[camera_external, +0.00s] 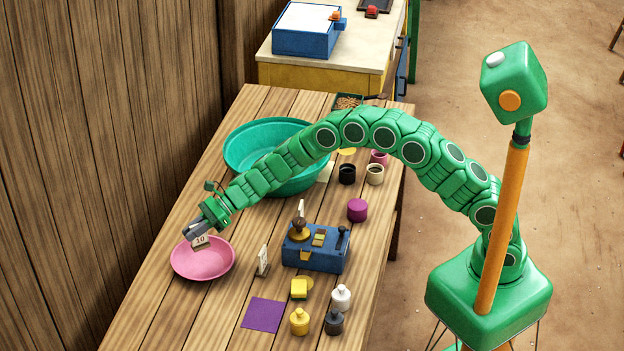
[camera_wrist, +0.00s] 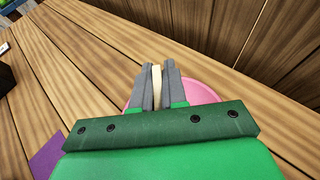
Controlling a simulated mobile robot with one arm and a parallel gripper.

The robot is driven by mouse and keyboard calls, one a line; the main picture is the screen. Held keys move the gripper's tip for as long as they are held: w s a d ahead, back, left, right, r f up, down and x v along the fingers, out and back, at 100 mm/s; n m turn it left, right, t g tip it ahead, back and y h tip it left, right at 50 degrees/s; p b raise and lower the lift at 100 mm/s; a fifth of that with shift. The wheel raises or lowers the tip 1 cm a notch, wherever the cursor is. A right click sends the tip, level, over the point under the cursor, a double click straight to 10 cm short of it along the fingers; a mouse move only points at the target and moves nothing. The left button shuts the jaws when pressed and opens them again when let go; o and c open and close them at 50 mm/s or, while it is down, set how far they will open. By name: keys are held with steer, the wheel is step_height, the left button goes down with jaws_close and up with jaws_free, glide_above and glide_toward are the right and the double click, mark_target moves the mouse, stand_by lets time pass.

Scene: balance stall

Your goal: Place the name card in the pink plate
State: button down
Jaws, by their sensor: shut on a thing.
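The pink plate (camera_external: 203,264) lies on the wooden table near its left edge, by the plank wall. My gripper (camera_external: 197,234) is over the plate's far rim and shut on a small card marked "10" (camera_external: 201,241). In the wrist view the card (camera_wrist: 156,86) shows edge-on as a pale strip between the grey fingers of my gripper (camera_wrist: 157,75). The pink plate (camera_wrist: 204,94) shows behind and below the fingers there. I cannot tell whether the card touches the plate. Another upright white card (camera_external: 263,261) stands on the table right of the plate.
A blue box with a brass top (camera_external: 315,250) stands right of the plate. A large green basin (camera_external: 240,150) is behind, under my arm. A purple square (camera_external: 263,313) and several small weights (camera_external: 300,321) lie in front. Bare planks (camera_external: 165,310) lie in front of the plate.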

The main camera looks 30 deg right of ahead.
mark_target(198, 244)
steer(key=shift+f, duration=3.05)
steer(key=c, duration=1.1)
jaws_free()
steer(key=shift+r, duration=3.45)
steer(key=shift+d+r, duration=0.1)
